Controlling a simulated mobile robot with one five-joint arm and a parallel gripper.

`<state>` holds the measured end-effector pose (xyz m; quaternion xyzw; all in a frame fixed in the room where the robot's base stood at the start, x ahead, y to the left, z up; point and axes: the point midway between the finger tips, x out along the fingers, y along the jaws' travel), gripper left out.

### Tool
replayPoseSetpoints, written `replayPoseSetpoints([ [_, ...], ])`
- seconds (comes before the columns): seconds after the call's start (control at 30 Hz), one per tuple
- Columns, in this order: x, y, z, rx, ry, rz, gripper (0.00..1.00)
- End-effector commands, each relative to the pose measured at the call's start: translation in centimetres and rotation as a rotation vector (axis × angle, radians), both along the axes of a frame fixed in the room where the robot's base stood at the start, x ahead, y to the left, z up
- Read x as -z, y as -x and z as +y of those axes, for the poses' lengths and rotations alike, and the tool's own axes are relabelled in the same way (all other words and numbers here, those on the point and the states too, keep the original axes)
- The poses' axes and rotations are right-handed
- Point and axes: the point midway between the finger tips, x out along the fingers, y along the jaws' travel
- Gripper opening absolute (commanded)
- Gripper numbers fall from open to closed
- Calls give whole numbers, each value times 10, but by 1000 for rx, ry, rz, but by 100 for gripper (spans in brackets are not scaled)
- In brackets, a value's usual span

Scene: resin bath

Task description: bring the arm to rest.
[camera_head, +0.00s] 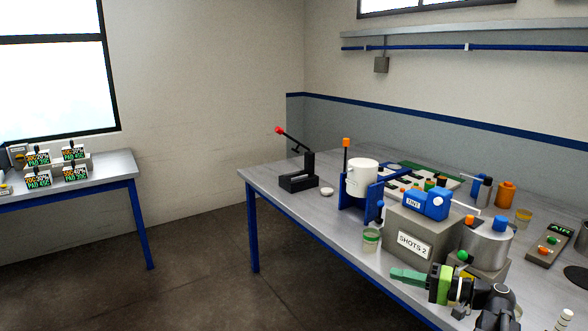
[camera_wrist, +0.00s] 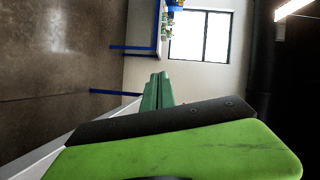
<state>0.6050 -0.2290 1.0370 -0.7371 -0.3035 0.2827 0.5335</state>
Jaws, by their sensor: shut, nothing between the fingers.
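My gripper (camera_head: 401,275) shows in the head view at the lower right, its green fingers pointing left over the near edge of the right-hand table. The fingers are together and hold nothing. In the wrist view my gripper (camera_wrist: 158,92) shows as closed green fingertips, with the black and lime-green gripper body below them. Part of my dark arm shows at the lower right of the head view.
The metal table (camera_head: 268,181) holds a grey SHOTS 2 box (camera_head: 391,228), a white pot (camera_head: 362,178) in a blue stand, a black lever press (camera_head: 299,182) and a small cup (camera_head: 371,240) near my fingers. Open floor (camera_head: 180,270) lies left, before another table (camera_head: 117,167).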

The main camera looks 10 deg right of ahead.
Motion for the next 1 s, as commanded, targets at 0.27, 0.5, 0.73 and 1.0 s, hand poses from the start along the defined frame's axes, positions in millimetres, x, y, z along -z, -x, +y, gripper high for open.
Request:
replayPoseSetpoints([
  [0.27, 65, -22, 232, -397, 321, 255, 0],
  [0.5, 131, 18, 325, -580, 752, 445, 0],
  [0.73, 171, 33, 275, -490, 1153, 611, 0],
  [1.0, 176, 31, 230, -361, 1313, 709, 0],
])
